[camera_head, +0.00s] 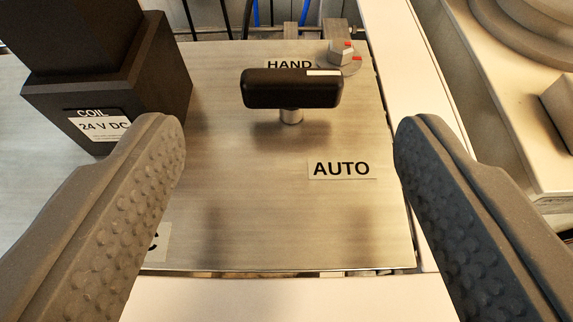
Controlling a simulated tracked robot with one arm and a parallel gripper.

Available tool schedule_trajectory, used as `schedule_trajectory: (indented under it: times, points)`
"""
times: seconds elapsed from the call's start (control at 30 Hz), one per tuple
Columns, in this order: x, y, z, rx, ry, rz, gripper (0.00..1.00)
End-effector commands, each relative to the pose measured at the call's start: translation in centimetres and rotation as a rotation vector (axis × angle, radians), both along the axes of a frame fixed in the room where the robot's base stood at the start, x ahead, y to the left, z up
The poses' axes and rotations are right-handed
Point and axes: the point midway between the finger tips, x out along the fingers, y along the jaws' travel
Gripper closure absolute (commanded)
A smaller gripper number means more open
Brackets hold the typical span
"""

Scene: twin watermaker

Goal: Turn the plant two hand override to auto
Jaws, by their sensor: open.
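The override handle (291,89) is a black T-shaped bar on a short metal stem, standing out from a brushed metal plate (270,200). The bar lies crosswise in the picture, and a white mark (323,73) sits at its right end, close to the HAND label (289,64). The AUTO label (341,169) is on the plate below and right of the handle. My gripper (285,135) is open, with one grey textured finger on each side of the picture. The handle shows between and beyond the fingertips, and neither finger touches it.
A black coil block (105,85) labelled 24 V DC stands left of the handle, close to my left finger. A hex bolt (341,53) with red marks sits behind the handle's right end. Pale frames and a round fitting (530,30) lie at right.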

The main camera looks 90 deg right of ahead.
Motion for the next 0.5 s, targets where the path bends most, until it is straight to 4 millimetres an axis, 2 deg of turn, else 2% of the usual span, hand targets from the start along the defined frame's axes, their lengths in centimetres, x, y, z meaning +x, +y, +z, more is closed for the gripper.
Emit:
schedule_trajectory:
  times: [0.03, 0.2, 0.5]
  points:
    - [0.0, 1.2, 0.3, 0.0, -0.003, 0.004, 0.38]
    - [-0.1, 4.4, 1.7, 0.001, -0.003, 0.005, 0.38]
    - [-0.4, 8.2, 3.3, 0.002, -0.002, 0.002, 0.38]
